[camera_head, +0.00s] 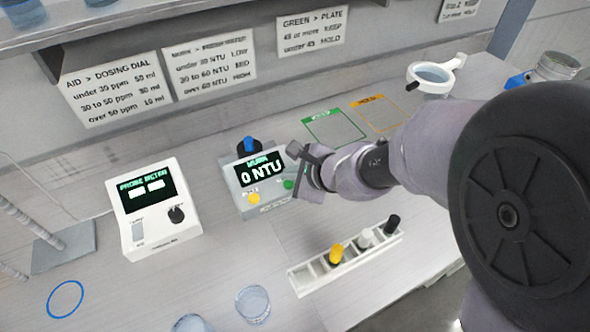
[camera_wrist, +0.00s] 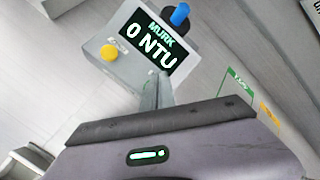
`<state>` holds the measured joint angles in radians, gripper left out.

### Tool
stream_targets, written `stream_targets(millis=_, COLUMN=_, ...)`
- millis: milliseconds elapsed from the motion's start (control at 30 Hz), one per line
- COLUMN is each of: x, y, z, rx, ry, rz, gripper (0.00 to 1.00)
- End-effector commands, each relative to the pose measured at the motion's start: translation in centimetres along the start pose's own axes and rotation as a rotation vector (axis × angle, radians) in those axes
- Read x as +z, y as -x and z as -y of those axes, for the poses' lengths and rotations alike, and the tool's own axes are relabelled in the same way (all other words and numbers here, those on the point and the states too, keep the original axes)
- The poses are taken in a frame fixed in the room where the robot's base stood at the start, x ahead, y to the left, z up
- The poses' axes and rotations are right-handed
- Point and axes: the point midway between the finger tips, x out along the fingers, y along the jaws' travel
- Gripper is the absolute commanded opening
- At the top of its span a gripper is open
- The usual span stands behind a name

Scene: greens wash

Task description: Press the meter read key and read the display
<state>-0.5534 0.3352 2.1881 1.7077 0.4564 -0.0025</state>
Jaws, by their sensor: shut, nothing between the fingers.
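The turbidity meter (camera_head: 262,203) is a grey box on the bench; its dark display (camera_head: 260,171) reads MURK, 0 NTU. The display also shows in the wrist view (camera_wrist: 152,44). A yellow key (camera_head: 253,198) and a green key (camera_head: 288,184) are on its front panel, and a blue-capped piece (camera_head: 248,146) stands at its top. My gripper (camera_head: 297,172) is shut and empty at the meter's right side, close to the green key. In the wrist view the shut fingers (camera_wrist: 164,92) cover the area below the display, hiding the green key. Contact cannot be told.
A probe meter (camera_head: 155,208) with a lit display stands to the left. A white rack (camera_head: 303,280) with yellow, white and black-capped vials lies in front. Glass beakers (camera_head: 252,304) stand near the front edge. Green (camera_head: 335,128) and orange (camera_head: 380,113) outlined areas lie behind.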

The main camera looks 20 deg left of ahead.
Motion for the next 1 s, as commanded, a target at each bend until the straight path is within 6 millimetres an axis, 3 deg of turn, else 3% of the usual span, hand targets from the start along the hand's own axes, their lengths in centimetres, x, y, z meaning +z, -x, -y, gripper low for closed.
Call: stream_targets(millis=1000, x=-0.61, y=-0.84, z=-0.61, rx=0.0, ry=0.0, rz=0.0, gripper=0.0)
